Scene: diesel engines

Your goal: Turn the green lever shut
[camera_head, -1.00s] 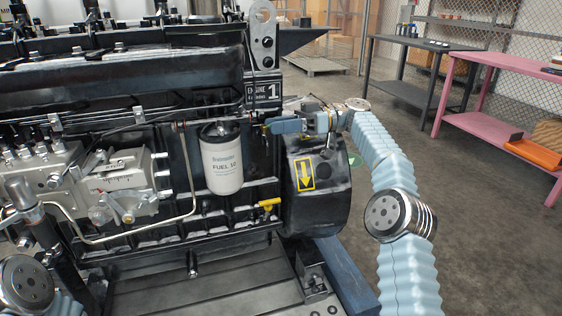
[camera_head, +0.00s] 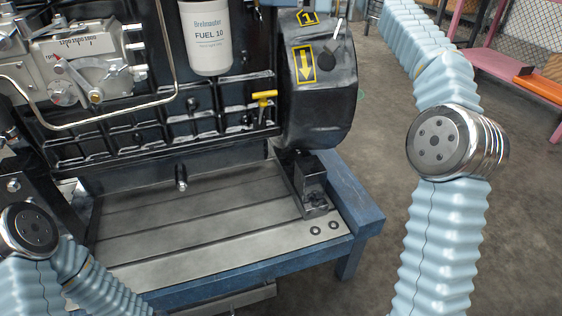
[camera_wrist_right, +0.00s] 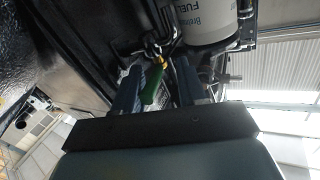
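The green lever (camera_wrist_right: 151,86) shows in the right wrist view, with a yellow part (camera_wrist_right: 160,63) at its far end, below the white fuel filter. My right gripper (camera_wrist_right: 160,75) is open, its two blue fingers one on each side of the lever. I see gaps between the lever and both fingers. The lever and my right gripper are outside the head view; only my right arm's links show there. My left gripper is not in view; part of my left arm is at the lower left.
The white FUEL 10 filter (camera_head: 206,36) hangs on the engine's side; it also shows in the right wrist view (camera_wrist_right: 207,18). The engine stands on a blue-framed stand (camera_head: 355,208).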

